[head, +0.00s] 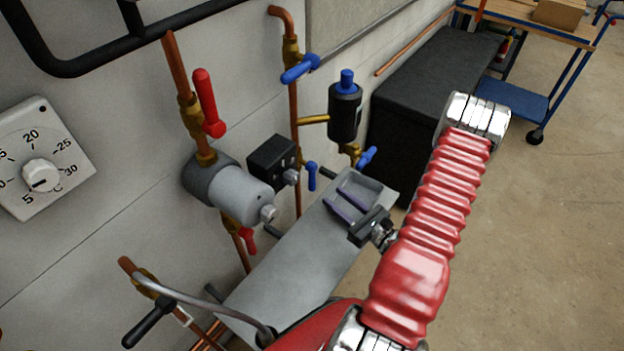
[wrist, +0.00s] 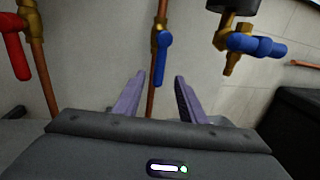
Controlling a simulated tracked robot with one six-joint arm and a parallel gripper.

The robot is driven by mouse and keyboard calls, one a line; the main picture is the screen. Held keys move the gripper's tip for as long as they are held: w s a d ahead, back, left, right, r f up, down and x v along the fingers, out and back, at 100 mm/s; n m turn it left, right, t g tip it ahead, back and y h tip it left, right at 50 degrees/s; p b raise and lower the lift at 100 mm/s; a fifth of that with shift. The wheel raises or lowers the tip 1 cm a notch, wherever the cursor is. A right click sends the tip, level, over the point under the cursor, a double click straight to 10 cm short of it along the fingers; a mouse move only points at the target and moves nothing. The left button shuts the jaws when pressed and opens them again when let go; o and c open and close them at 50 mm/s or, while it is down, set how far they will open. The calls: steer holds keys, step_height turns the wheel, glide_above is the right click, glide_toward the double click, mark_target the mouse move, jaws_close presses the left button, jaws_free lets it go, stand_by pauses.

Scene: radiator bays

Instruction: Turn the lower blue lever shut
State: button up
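The lower blue lever (head: 311,176) sits on a brass valve low on the copper pipe, beside the black box. It hangs downward, roughly along the pipe. In the wrist view the lower blue lever (wrist: 162,60) appears between and beyond my fingertips, apart from them. My gripper (head: 343,192) is open and empty, to the right of and below the lever in the head view. Its two purple-padded fingers also show in the wrist view (wrist: 157,85). The upper blue lever (head: 300,69) points sideways, across the same pipe.
Another blue lever (head: 367,156) is under the black cylinder (head: 345,110), close right. Red levers (head: 208,100) and a grey pump (head: 235,188) are left. A black box (head: 273,160) adjoins the pipe.

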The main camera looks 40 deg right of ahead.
mark_target(312, 179)
steer(key=w, duration=0.3)
steer(key=w+a, duration=0.1)
steer(key=w, duration=0.7)
steer(key=shift+w+a, duration=0.15)
steer(key=shift+a, duration=0.15)
jaws_close()
stand_by(0.5)
